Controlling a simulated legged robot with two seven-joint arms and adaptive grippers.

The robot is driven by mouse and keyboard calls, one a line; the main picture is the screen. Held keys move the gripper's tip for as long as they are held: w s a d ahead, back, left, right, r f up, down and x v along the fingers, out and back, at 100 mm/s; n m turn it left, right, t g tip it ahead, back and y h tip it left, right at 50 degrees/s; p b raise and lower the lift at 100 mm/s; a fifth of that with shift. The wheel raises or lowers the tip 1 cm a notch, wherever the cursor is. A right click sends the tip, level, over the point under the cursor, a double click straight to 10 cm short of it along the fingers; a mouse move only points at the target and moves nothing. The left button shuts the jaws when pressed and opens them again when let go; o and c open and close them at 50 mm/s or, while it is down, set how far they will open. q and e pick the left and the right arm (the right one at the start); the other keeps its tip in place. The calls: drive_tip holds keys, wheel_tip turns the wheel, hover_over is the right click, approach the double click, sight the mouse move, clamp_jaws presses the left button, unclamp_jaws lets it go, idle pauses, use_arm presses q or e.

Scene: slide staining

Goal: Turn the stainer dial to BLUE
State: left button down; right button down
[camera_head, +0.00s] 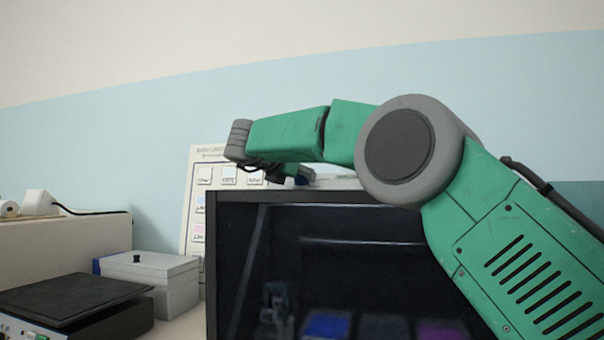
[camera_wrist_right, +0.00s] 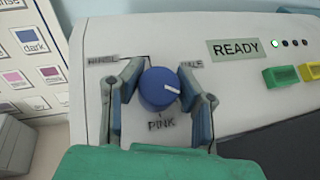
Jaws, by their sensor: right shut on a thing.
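The stainer dial (camera_wrist_right: 157,90) is a round blue knob with a white pointer mark, seen in the right wrist view. The mark points right and slightly down, between the partly covered upper-right label and the PINK label (camera_wrist_right: 161,125) below. A label that looks like RINSE (camera_wrist_right: 103,61) is at the upper left. My right gripper (camera_wrist_right: 160,82) is shut on the dial, one finger on each side. In the head view the right gripper (camera_head: 292,172) is small and partly hidden by its own arm, and the dial cannot be seen. My left gripper is out of view.
The stainer panel has a READY display (camera_wrist_right: 236,48), a lit green light, and yellow (camera_wrist_right: 281,76) and green (camera_wrist_right: 309,71) buttons. A dark-fronted box (camera_head: 330,270) stands under my arm. A chart (camera_head: 191,205), a grey box (camera_head: 165,283) and a black-topped device (camera_head: 75,297) are left.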

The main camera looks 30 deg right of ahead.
drive_tip(key=shift+a, duration=0.1)
idle(0.3)
drive_tip(key=c, duration=1.1)
unclamp_jaws()
drive_tip(key=shift+a+r, duration=0.1)
drive_tip(key=shift+a, duration=0.2)
drive_tip(key=v, duration=1.2)
drive_tip(key=shift+w+a, duration=0.15)
drive_tip(key=shift+a, duration=0.05)
drive_tip(key=shift+d, duration=0.15)
drive_tip(key=shift+d+r, duration=0.1)
